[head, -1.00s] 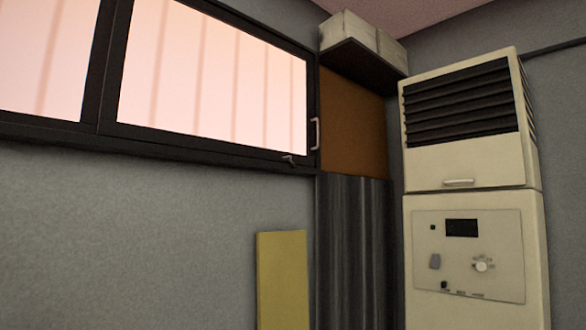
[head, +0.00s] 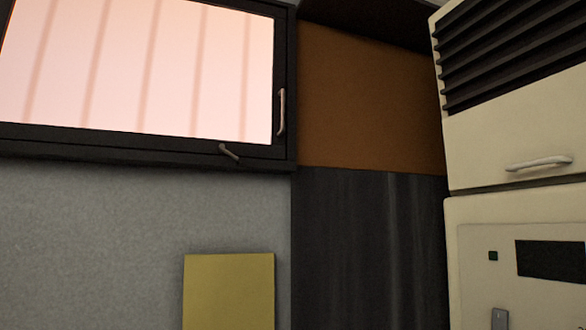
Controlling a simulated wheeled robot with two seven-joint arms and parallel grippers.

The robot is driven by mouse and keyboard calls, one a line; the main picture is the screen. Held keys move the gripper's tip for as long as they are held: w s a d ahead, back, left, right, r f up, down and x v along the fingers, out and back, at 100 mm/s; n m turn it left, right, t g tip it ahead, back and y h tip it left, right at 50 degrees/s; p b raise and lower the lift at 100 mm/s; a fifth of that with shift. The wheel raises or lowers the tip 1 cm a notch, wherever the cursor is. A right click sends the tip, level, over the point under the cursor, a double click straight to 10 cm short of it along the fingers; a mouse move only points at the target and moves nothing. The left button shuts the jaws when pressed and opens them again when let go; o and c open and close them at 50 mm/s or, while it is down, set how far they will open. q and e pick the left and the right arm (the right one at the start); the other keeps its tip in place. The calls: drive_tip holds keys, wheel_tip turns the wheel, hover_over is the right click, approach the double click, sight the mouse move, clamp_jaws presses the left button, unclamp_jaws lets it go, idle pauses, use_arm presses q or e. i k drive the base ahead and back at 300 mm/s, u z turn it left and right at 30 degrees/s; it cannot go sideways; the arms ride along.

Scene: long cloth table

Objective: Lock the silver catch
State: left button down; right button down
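A small silver catch (head: 229,153) sits on the bottom rail of the dark window frame, near its lower right corner. It is a short lever, tilted down to the right; whether it is locked cannot be told. A silver upright handle (head: 282,111) is on the right side of the same window frame (head: 150,146). Neither of my grippers is in view.
A yellow panel (head: 229,292) stands against the grey wall below the window. A brown board (head: 370,95) and a dark panel (head: 368,250) are right of the window. A cream cabinet unit (head: 505,140) with slats and a handle stands at the right.

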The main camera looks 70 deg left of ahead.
sight(221, 148)
drive_tip(key=i, duration=1)
drive_tip(key=u, duration=3.7)
